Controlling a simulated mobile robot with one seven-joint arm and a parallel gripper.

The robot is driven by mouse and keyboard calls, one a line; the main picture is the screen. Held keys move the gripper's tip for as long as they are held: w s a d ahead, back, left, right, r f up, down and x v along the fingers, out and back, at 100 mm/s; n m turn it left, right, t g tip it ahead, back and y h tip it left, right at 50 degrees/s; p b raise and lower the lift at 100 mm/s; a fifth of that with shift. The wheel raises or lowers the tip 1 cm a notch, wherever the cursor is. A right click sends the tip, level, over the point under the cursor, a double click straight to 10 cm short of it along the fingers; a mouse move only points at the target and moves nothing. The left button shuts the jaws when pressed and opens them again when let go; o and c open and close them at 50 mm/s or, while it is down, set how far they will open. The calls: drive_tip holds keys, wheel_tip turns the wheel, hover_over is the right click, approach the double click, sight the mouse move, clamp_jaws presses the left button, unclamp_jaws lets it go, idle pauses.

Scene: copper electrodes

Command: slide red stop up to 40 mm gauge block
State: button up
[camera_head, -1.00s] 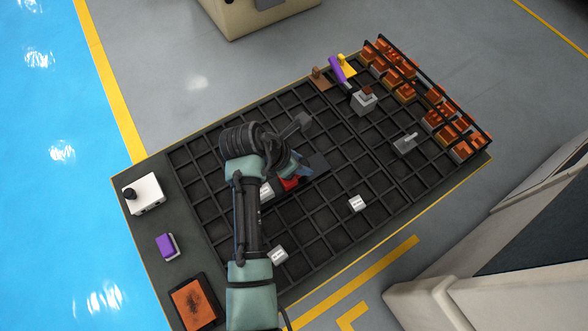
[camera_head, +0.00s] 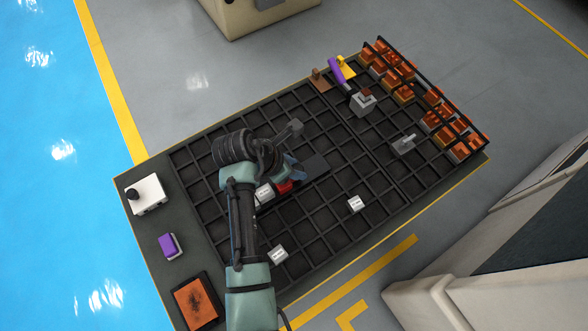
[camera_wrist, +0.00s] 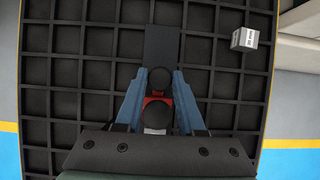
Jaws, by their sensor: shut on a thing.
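The red stop (camera_head: 284,187) sits on a dark rail (camera_head: 316,166) on the gridded table. My gripper (camera_head: 290,178) is shut on it from above. In the wrist view the blue fingers of my gripper (camera_wrist: 158,92) flank the red stop (camera_wrist: 156,100), partly covered by round black parts. A pale gauge block (camera_head: 264,192) sits just left of the red stop, partly behind my arm. Its size marking cannot be read, and I cannot tell whether the two touch. A pale patch shows below the stop in the wrist view.
Two other pale marked blocks stand on the grid, one right (camera_head: 355,204) and one near the front (camera_head: 278,254). A grey fixture (camera_head: 403,145) and a rack of copper pieces (camera_head: 440,115) are at the right. The grid's front right is clear.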

drive_tip(key=shift+s+a+p, duration=0.4)
drive_tip(key=shift+a+p, duration=0.1)
drive_tip(key=shift+a, duration=0.1)
drive_tip(key=o, duration=1)
wheel_tip(320, 180, up, 6)
drive_tip(key=p, duration=0.7)
drive_tip(key=b+v, duration=0.1)
drive_tip(key=v, duration=1.2)
